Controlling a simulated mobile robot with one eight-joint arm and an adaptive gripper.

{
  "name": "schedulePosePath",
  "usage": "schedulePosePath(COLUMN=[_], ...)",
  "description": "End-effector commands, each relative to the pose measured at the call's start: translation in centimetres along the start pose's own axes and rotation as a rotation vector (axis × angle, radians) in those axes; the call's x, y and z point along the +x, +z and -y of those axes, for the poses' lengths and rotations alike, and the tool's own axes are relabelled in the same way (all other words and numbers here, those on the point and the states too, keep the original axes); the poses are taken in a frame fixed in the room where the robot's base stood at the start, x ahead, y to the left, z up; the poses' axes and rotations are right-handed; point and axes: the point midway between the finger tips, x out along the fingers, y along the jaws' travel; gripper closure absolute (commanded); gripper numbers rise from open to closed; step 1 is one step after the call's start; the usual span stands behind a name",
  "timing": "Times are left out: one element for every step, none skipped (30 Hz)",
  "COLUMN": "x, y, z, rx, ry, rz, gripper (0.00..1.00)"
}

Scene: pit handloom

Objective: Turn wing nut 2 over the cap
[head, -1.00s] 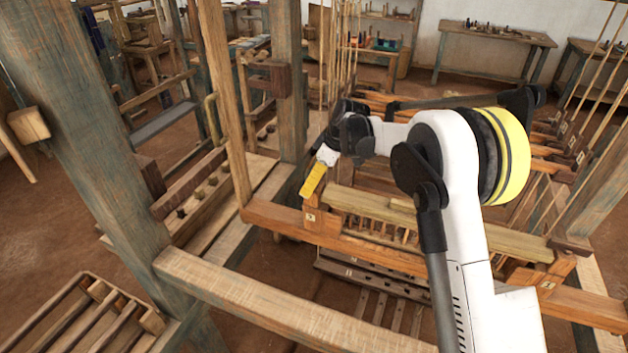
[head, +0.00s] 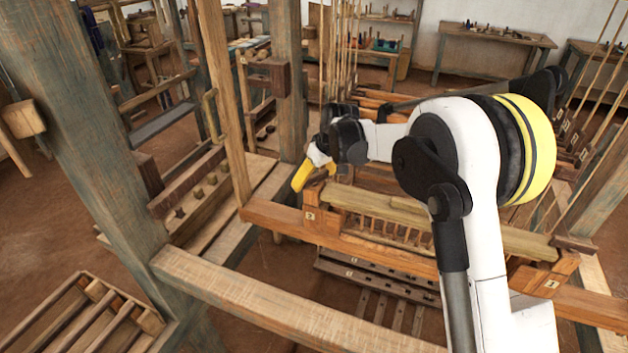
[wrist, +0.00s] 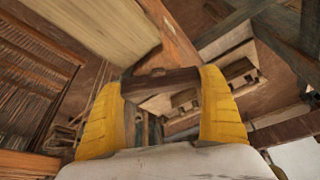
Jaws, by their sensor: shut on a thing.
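In the wrist view, the two yellow fingers of my gripper (wrist: 168,80) stand on either side of a dark wooden bar, which looks like wing nut 2 (wrist: 160,83). The bar spans from one finger to the other. In the head view, my gripper (head: 315,178) is at the left end of the pale cap (head: 430,222), just above the block marked 2 (head: 311,216). In the wrist view, a pale plank, likely the cap (wrist: 95,28), lies at upper left, apart from the bar.
A block marked 1 (head: 551,284) stands at the cap's right end. A thick front beam (head: 290,300) crosses below. An upright post (head: 222,110) and a thicker post (head: 287,80) stand left of my gripper. Vertical cords rise behind it.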

Motion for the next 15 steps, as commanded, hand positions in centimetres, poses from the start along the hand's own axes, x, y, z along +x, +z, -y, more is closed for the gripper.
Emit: schedulePosePath(x=[0.04, 0.04, 0.05, 0.05, 0.05, 0.05, 0.04, 0.03, 0.02, 0.02, 0.02, 0.02, 0.02, 0.02, 0.01], y=[-0.02, -0.01, -0.02, -0.03, -0.05, -0.06, -0.06, -0.06, -0.04, -0.05, -0.05, -0.07, -0.07, -0.07, -0.07], z=[0.08, 0.06, 0.08, 0.08, 0.09, 0.1, 0.08, 0.08, 0.05, 0.07, 0.07, 0.11, 0.08, 0.09, 0.04], rx=[0.037, 0.063, 0.098, 0.124, 0.15, 0.185, 0.211, 0.237, 0.273, 0.3, 0.325, 0.36, 0.386, 0.413, 0.447], ry=[0.016, 0.027, 0.041, 0.053, 0.064, 0.078, 0.089, 0.1, 0.115, 0.125, 0.137, 0.15, 0.162, 0.172, 0.188], rz=[-0.002, -0.001, -0.001, -0.001, -0.001, -0.002, -0.002, -0.002, -0.001, -0.001, -0.001, -0.001, -0.001, -0.001, -0.001], gripper=[0.4, 0.4, 0.4, 0.4, 0.4, 0.4, 0.4, 0.4, 0.4, 0.4, 0.4, 0.4, 0.4, 0.4, 0.4])
